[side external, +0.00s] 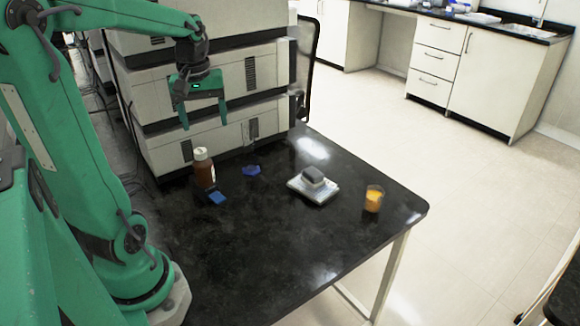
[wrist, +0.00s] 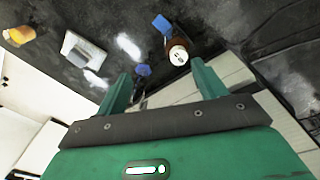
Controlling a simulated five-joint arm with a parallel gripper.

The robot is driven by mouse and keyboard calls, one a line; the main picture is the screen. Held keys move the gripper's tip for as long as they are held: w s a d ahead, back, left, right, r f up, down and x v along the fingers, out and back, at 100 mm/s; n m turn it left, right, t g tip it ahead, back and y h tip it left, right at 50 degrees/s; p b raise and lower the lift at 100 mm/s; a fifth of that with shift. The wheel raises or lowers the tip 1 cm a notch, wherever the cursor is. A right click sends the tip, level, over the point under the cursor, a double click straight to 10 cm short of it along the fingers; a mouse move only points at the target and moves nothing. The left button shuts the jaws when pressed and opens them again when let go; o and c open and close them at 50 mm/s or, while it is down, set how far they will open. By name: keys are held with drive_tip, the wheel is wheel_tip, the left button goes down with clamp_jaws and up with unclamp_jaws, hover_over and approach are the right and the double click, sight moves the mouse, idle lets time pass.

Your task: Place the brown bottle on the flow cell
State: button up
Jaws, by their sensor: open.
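The brown bottle (side external: 205,173) with a white cap stands upright on the black bench, near the stacked modules. In the wrist view its cap (wrist: 178,55) shows from above, close to the right-hand finger. My gripper (side external: 204,122) is open and empty, well above the bench and bottle, in front of the stacked modules. Both fingers show apart in the wrist view (wrist: 160,72). A dark block with a blue face (side external: 216,197) sits against or just in front of the bottle's foot. I cannot tell which thing is the flow cell.
A violet-blue piece (side external: 251,170) lies right of the bottle. A grey rounded item (side external: 313,176) rests on a white pad (side external: 325,198). A cup with orange contents (side external: 374,199) stands near the right edge. White stacked modules (side external: 215,135) block the back. The front bench is clear.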

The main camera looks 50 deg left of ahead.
drive_tip(key=s+d+m+t, duration=0.3)
drive_tip(key=d+m+t, duration=0.2)
drive_tip(key=d+m, duration=0.7)
drive_tip(key=d, duration=0.7)
drive_tip(key=shift+s+d+r+m, duration=0.15)
drive_tip(key=shift+r+m, duration=0.2)
drive_tip(key=shift+m, duration=0.05)
